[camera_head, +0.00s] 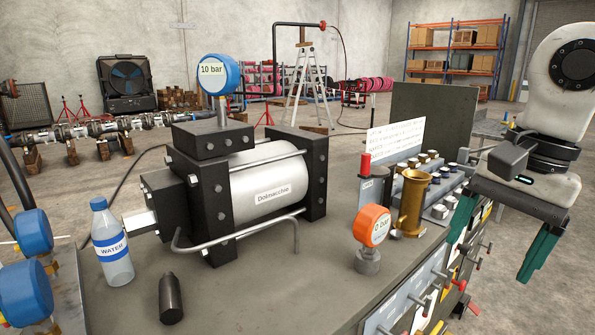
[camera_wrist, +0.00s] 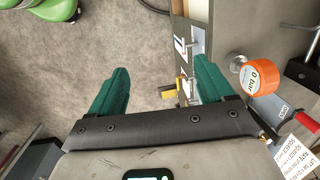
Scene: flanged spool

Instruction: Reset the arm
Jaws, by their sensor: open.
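My arm is at the right of the head view, beside the workbench's right edge. My gripper (camera_head: 490,257) has green fingers that point down and stand wide apart. In the wrist view my gripper (camera_wrist: 163,66) is open, with nothing between the fingers but floor and the bench's side further below. A brass flanged spool (camera_head: 411,203) stands upright on the bench, to the left of my gripper and apart from it. I cannot make out the spool in the wrist view.
The workbench top (camera_head: 310,285) carries a large cylinder machine (camera_head: 265,190), an orange gauge (camera_head: 371,225), a water bottle (camera_head: 112,245) and a dark cylinder (camera_head: 171,298). Tools hang on the bench's side (camera_head: 425,290). The orange gauge also shows in the wrist view (camera_wrist: 258,78). Open floor lies right of the bench.

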